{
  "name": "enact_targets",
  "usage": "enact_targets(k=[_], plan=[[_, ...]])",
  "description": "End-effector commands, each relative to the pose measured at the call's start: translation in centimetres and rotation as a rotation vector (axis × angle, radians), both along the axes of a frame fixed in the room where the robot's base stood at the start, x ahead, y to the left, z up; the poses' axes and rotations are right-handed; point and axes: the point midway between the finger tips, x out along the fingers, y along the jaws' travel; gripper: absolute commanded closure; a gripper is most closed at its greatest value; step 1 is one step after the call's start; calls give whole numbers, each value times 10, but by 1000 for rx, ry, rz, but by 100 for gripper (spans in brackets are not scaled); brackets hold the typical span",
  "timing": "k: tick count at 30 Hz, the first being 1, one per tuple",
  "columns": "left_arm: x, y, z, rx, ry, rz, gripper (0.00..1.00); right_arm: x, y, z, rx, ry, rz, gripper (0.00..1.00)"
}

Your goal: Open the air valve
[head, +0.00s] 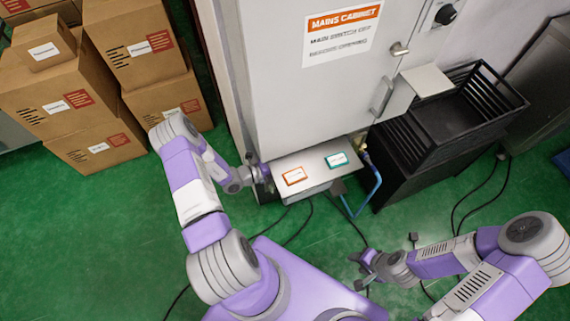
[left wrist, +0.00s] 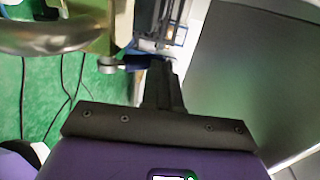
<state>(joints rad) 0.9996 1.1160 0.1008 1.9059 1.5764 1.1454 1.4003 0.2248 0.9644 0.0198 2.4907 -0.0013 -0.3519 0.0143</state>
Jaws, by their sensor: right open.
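In the head view a small brass fitting (head: 365,157) sits at the cabinet's lower right edge with a blue hose (head: 375,187) hanging from it; it looks like the air valve, but its handle is too small to make out. My left gripper (head: 262,186) is low at the left side of the cabinet's front shelf, partly hidden. In the left wrist view its dark finger part (left wrist: 162,88) is beside a small blue and grey piece (left wrist: 112,67) I cannot identify for sure. Whether it grips anything is unclear. My right gripper (head: 367,270) is open and empty above the floor.
The grey mains cabinet (head: 290,100) carries a shelf (head: 316,174) with an orange-framed and a teal-framed label. A black crate (head: 450,110) stands to its right. Cardboard boxes (head: 95,90) are stacked at left. Dark cables (head: 300,228) lie on the green floor.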

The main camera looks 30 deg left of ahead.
Motion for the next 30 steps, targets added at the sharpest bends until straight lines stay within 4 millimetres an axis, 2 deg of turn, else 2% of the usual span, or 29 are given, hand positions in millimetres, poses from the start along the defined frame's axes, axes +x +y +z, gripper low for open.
enact_targets(k=[21,25,30], plan=[[1,-1,1,0,0,0,100,0,0,1,0,0,0,53],[-10,8,3,2,1,4,100,0,0,3,0,0,0,53],[-33,26,7,2,1,4,100,0,0,7,0,0,0,53]])
